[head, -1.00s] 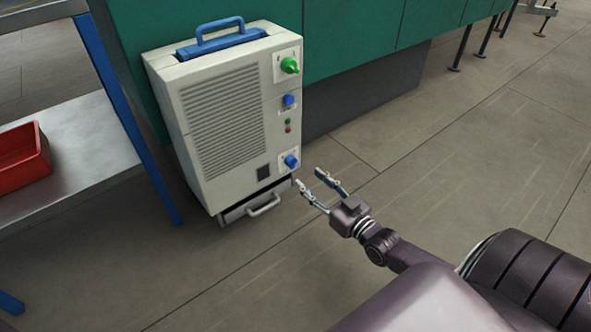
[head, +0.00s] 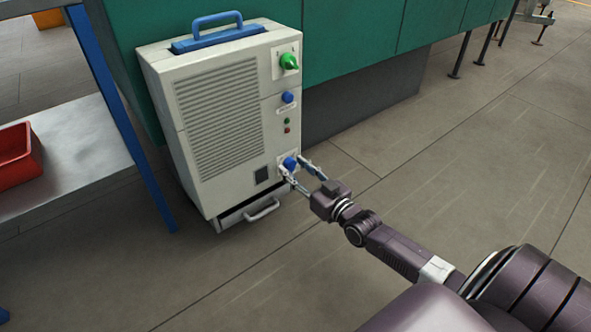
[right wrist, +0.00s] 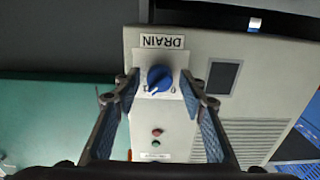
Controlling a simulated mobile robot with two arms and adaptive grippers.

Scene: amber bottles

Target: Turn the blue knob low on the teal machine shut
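The cream cabinet (head: 215,130) stands against the teal machine body (head: 352,50). Its lower blue knob (head: 289,162) is low on the front, on a white plate labelled DRAIN, which reads upside down in the right wrist view. There the blue knob (right wrist: 159,78) shows a white pointer mark at its lower left. My right gripper (head: 298,167) is open, with one finger on each side of this knob. In the right wrist view a gap shows between the knob and each fingertip. My left gripper is not in view.
Above are another blue knob (head: 288,97) and a green knob (head: 289,61). A drawer handle (head: 262,209) juts out below. A metal table with a blue leg (head: 125,120) and a red bin (head: 18,157) stands left. The floor to the right is clear.

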